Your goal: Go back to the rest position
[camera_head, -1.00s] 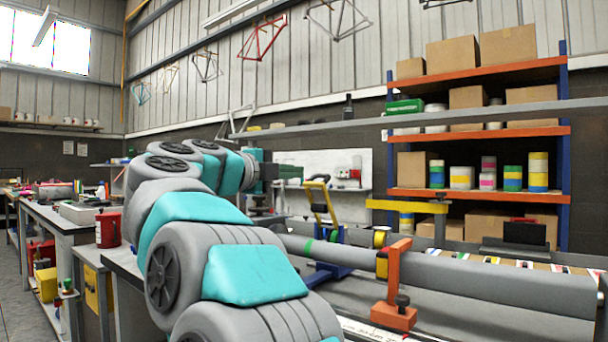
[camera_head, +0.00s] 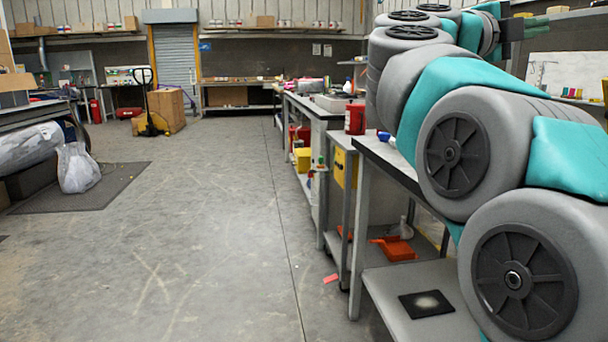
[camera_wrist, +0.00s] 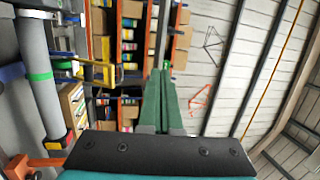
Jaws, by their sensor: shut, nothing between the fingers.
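My gripper (camera_wrist: 162,100) shows in the wrist view as two long green fingers lying together, pointing away from the camera. They are shut with nothing between them. In the head view my grey and teal arm runs up the right side, and the gripper's green fingers (camera_head: 540,20) show small at the upper right, above the bench. They touch nothing that I can see.
A grey tube (camera_wrist: 38,70) with a green band and an orange clamp (camera_wrist: 22,166) are at the wrist view's left. Shelves (camera_wrist: 103,50) stand beyond. Benches with a red container (camera_head: 355,118) run beside my arm. Open floor (camera_head: 200,230) lies left, with a pallet truck (camera_head: 150,105) farther back.

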